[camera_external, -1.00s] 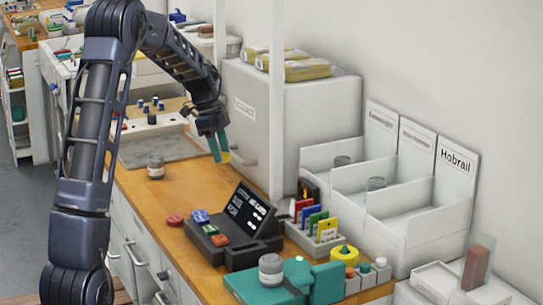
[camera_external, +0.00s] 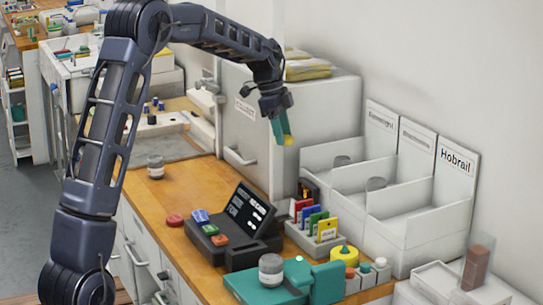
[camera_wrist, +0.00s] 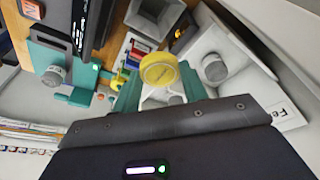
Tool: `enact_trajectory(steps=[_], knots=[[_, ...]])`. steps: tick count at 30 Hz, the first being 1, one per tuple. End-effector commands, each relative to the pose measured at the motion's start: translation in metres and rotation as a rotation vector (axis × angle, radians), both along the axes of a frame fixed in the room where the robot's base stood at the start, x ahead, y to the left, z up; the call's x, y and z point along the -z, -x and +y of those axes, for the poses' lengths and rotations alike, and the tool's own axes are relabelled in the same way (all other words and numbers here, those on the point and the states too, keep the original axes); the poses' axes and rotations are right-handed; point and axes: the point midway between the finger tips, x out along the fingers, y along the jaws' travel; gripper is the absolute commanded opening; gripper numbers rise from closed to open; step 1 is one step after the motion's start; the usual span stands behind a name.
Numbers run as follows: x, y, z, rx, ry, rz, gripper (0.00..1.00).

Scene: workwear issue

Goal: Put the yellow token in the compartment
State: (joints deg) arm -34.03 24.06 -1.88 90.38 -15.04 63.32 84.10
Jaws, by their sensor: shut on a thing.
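My gripper (camera_external: 282,128), with teal fingers, is shut on the yellow token (camera_external: 289,140) and holds it in the air. In the wrist view the round yellow token (camera_wrist: 158,70) sits between the fingertips. In the external view the white bin unit (camera_external: 405,240) stands at the right with three open compartments. Its right label board reads "Hobrail"; the other two are too small to read surely. The right compartment (camera_external: 400,205) looks empty. The token is left of the bins, apart from them.
A white cabinet (camera_external: 310,125) stands behind my gripper. Another jar (camera_external: 155,167) stands at left.

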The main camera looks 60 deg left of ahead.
Motion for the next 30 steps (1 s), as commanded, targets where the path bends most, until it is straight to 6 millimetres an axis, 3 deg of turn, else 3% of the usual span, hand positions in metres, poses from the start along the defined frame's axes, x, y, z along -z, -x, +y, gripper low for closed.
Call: enact_trajectory(steps=[6,15,24,30], knots=[[-0.015,-0.058,-0.079,0.008,-0.003,0.0,0.21],[-0.036,-0.118,-0.195,0.006,-0.001,-0.005,0.21],[-0.053,-0.152,-0.302,0.002,0.006,-0.011,0.21],[-0.059,-0.16,-0.336,-0.003,0.01,-0.014,0.21]])
